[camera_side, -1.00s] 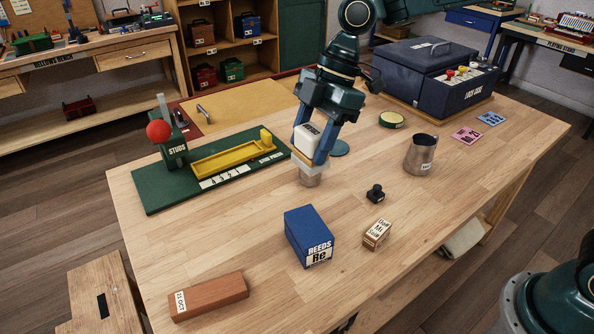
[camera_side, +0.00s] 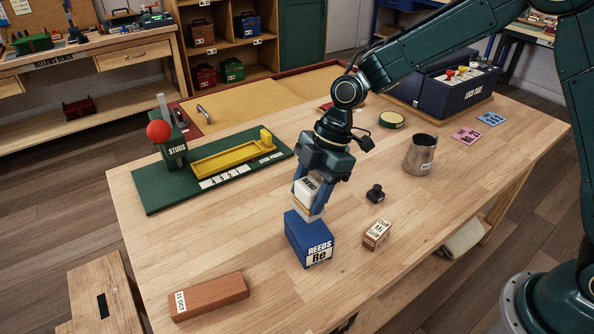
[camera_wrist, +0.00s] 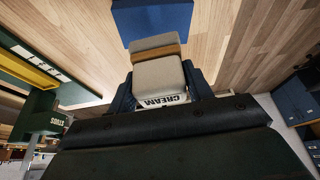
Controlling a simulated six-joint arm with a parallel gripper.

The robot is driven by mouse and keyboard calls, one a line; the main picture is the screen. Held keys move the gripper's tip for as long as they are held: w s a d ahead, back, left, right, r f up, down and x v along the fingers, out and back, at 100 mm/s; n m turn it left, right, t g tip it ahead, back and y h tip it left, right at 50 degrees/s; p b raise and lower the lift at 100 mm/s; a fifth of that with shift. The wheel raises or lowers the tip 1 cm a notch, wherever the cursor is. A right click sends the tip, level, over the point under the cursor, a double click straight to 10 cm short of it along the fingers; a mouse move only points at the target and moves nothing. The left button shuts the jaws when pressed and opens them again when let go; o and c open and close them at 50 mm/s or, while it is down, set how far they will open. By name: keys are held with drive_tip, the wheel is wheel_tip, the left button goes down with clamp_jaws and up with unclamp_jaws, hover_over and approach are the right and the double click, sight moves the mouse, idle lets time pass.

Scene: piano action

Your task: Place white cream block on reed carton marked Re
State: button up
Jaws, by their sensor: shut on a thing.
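The white cream block (camera_side: 309,190) is held between the fingers of my gripper (camera_side: 311,200), which is shut on it. In the wrist view the block (camera_wrist: 158,76) carries a label reading CREAM, with a tan and pale band at its far end. The carton (camera_wrist: 152,22) also shows beyond the block in the wrist view.
A small labelled wooden block (camera_side: 377,234) and a black stamp (camera_side: 375,193) stand right of the carton. A metal jug (camera_side: 420,155) is farther back. A brown brick (camera_side: 208,296) lies front left. The green studs board (camera_side: 150,190) is at left. Bare table surrounds the carton.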

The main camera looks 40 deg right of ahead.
sight(309, 205)
drive_tip(key=shift+f, duration=2.05)
drive_tip(key=shift+f, duration=0.1)
drive_tip(key=o, duration=1)
drive_tip(key=v, duration=1.2)
